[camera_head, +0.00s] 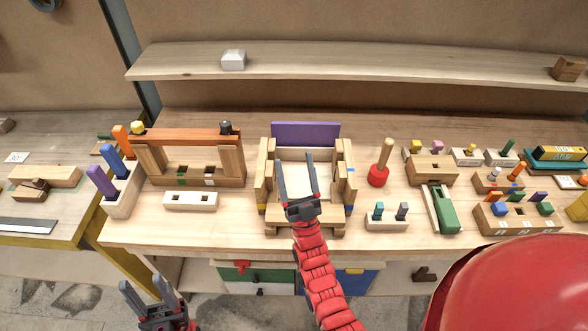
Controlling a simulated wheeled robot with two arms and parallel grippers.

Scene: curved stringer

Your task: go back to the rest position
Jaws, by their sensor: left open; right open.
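My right gripper (296,162) is open over the wooden jig (263,172) in the middle of the bench. Its two dark fingers point away over the jig's pale inner bed, with nothing between them. A purple board (306,132) stands at the back of the jig, beyond the fingertips. Whether the fingers touch the jig I cannot tell. My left gripper (143,287) is at the lower left, in front of the bench and low in the picture. It is open and empty.
Left of the jig stands a wooden frame with an orange-brown bar (185,135). A block with coloured handles (122,195) is beside it. Right are a red mallet (377,176), a two-peg block (388,220) and several tool blocks. A shelf (400,64) runs behind.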

